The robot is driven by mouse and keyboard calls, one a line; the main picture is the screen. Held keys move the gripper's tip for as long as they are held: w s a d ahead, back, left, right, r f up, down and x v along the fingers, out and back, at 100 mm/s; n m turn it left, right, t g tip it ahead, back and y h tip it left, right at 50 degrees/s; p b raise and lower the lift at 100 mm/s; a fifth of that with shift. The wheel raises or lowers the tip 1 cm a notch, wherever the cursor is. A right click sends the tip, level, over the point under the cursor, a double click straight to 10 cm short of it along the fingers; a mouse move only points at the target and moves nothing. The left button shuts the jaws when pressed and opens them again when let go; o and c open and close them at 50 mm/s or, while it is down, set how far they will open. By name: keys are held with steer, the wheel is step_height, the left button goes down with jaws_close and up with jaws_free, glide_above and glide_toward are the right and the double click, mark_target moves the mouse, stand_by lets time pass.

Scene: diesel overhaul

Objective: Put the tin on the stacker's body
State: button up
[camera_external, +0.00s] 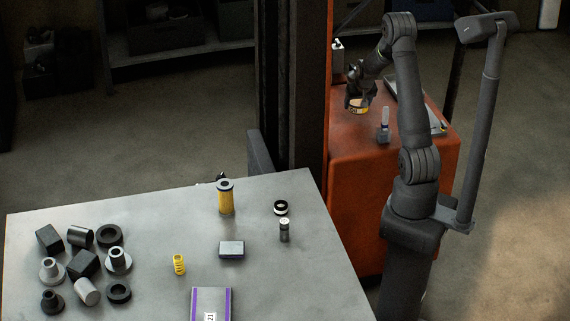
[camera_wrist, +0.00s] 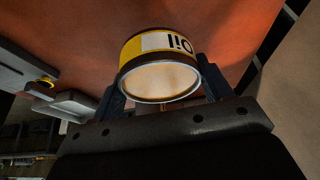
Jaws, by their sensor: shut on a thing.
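The tin (camera_external: 358,106) has a yellow, white and black band with lettering. In the wrist view the tin (camera_wrist: 160,80) sits between my two fingers, its pale round end facing the camera. My gripper (camera_external: 357,103) is shut on it. The stacker's body (camera_external: 365,165) is the orange-red block right of the dark mast; its orange surface (camera_wrist: 85,25) also fills the back of the wrist view. The tin is over the left part of its top. I cannot tell whether it touches the surface.
The dark mast (camera_external: 296,90) rises to the left. The grey table (camera_external: 140,215) in front holds a yellow filter (camera_external: 226,200) and several parts.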

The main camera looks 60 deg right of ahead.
mark_target(355, 119)
steer(key=shift+w+f, duration=0.35)
steer(key=shift+f, duration=1.85)
steer(key=o, duration=1.2)
steer(key=shift+f, duration=0.15)
steer(key=shift+a+r, duration=0.1)
steer(key=shift+r, duration=0.2)
steer(key=v, duration=1.1)
steer(key=shift+s+r, duration=0.15)
steer(key=shift+r, duration=0.15)
steer(key=shift+a, duration=0.1)
